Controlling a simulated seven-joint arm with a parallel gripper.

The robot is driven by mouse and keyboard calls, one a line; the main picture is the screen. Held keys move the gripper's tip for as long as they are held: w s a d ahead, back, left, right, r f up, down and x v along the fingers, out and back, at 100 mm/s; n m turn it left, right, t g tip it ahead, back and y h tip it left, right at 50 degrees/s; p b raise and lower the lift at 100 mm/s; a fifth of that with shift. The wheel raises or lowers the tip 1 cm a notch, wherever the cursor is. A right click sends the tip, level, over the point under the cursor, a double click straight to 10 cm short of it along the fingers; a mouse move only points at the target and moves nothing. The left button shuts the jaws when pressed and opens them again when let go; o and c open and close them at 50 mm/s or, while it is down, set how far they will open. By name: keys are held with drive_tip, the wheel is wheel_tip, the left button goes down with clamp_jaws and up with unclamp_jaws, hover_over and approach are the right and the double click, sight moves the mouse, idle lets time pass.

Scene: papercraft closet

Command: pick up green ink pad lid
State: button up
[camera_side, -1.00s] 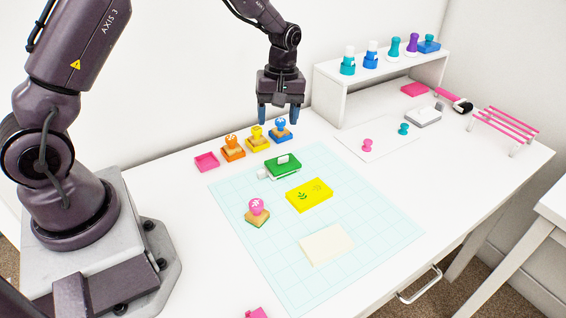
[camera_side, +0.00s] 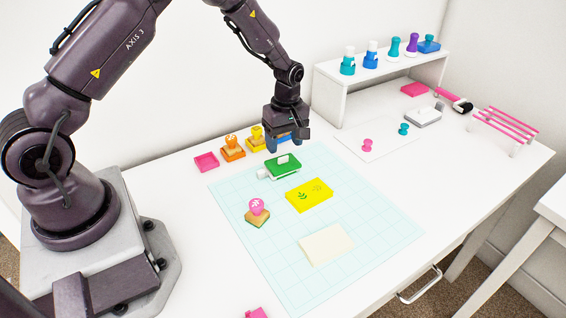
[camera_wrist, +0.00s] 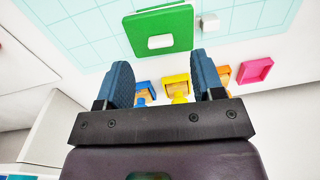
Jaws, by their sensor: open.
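The green ink pad lid (camera_side: 283,165) is a flat green rectangle with a white handle block on top. It lies at the back edge of the pale blue grid mat (camera_side: 350,225). In the wrist view the green lid (camera_wrist: 160,30) is just beyond my fingertips, its white block facing me. My gripper (camera_side: 284,142) is open and empty, above and just behind the lid, in front of the blue stamp. In the wrist view my gripper's two blue fingers (camera_wrist: 163,65) are spread apart, with no contact with the lid visible. My gripper partly hides the blue stamp.
Orange (camera_side: 232,148) and yellow (camera_side: 256,138) stamps and a pink tray (camera_side: 206,162) stand behind the mat. A yellow pad (camera_side: 309,195), a pink-topped stamp (camera_side: 257,212) and a cream block (camera_side: 325,244) lie on it. A white shelf (camera_side: 380,85) stands back right.

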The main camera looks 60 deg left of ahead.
sight(284, 157)
wheel_tip(284, 157, down, 4)
drive_tip(key=shift+s+d+f, duration=0.1)
drive_tip(key=shift+s+f, duration=0.05)
drive_tip(key=shift+f, duration=0.05)
drive_tip(key=c, duration=1.1)
drive_tip(key=shift+o, duration=0.2)
drive_tip(key=shift+r, duration=0.1)
